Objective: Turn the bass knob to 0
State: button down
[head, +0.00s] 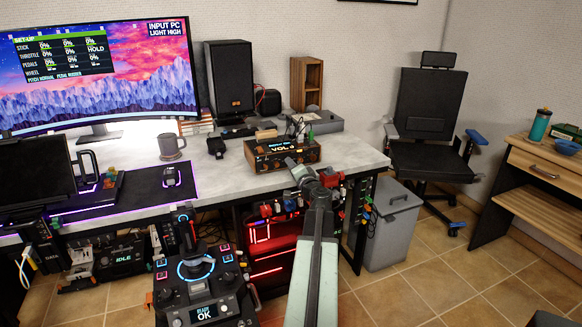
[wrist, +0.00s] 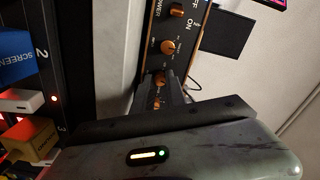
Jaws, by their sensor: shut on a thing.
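The amplifier (head: 270,163) is a black box with a wood-look trim on the grey desk, its lit display reading "VOL 3". In the wrist view its front panel (wrist: 188,38) stands sideways, with orange knobs (wrist: 168,47) in a row below the power switch (wrist: 177,10). My gripper (head: 291,163) is at the amplifier's front, shut on one of the knobs. In the wrist view my gripper (wrist: 172,92) covers part of the knob row. The label of the held knob is hidden, so I cannot read whether it is the bass knob, nor its setting.
A mug (head: 171,147) and a black speaker (head: 229,77) stand on the desk left of the amplifier. A joystick panel (head: 197,270) is in front, left of my arm. A grey bin (head: 392,225) and a chair (head: 428,130) stand to the right.

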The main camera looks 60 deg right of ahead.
jog(key=shift+n, duration=1.2)
jog(key=c, duration=1.3)
grip_release()
jog(key=shift+c, duration=0.2)
jog(key=v, duration=0.7)
jog(key=shift+s+a, duration=0.25)
